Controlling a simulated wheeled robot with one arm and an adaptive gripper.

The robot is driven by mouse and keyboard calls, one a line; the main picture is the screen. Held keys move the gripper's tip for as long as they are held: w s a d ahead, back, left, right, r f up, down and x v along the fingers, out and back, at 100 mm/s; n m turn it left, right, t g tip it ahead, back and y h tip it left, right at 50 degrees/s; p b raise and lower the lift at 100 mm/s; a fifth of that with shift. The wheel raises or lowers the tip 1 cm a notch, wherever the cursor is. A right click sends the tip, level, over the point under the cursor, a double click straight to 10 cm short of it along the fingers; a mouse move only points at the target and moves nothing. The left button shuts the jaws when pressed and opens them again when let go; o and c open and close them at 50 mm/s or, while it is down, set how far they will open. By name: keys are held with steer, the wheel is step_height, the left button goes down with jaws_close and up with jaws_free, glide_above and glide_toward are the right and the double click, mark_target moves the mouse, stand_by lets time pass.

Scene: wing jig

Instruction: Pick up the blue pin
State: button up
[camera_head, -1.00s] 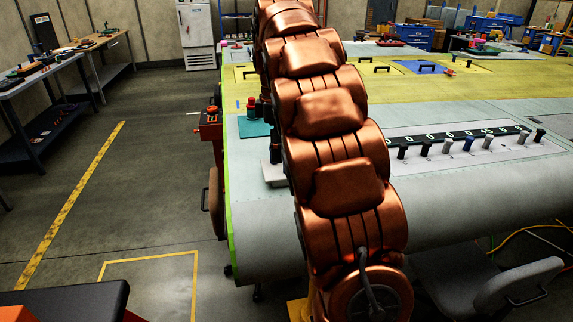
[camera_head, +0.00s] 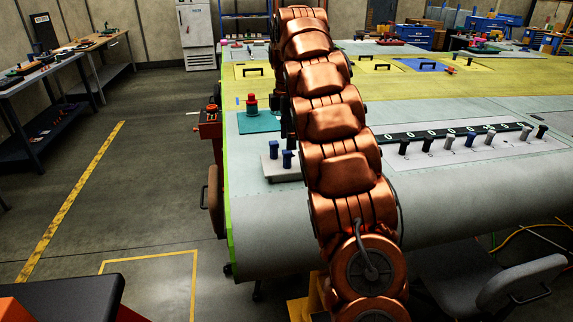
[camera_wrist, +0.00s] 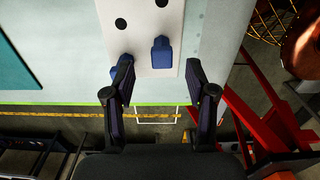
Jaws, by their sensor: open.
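In the wrist view, a blue pin (camera_wrist: 161,55) stands on a white plate (camera_wrist: 146,25) with dark round holes. A second blue pin (camera_wrist: 117,75) is partly hidden behind the left finger. My gripper (camera_wrist: 160,66) is open and empty, its fingertips on either side of the first pin, which lies just ahead between them; the height gap is hard to judge. In the head view, two blue pins (camera_head: 273,149) and (camera_head: 287,158) stand on the pale plate (camera_head: 278,174) at the table's near left edge. My arm hides the gripper there.
Another row of black, grey and blue pins (camera_head: 469,139) stands on a white sheet at right, before a black numbered strip (camera_head: 455,134). A teal mat (camera_head: 259,124) bears a red-topped object. A red-topped cart (camera_head: 209,125) stands beside the table's left edge.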

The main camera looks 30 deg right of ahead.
mark_target(287, 152)
step_height(287, 152, down, 3)
steer(key=shift+s+r+b, duration=0.1)
steer(key=shift+b, duration=0.85)
steer(key=shift+a+f, duration=0.2)
steer(key=shift+f, duration=0.2)
steer(key=shift+f+p, duration=0.4)
steer(key=shift+f, duration=0.25)
steer(key=shift+c, duration=0.4)
jaws_close()
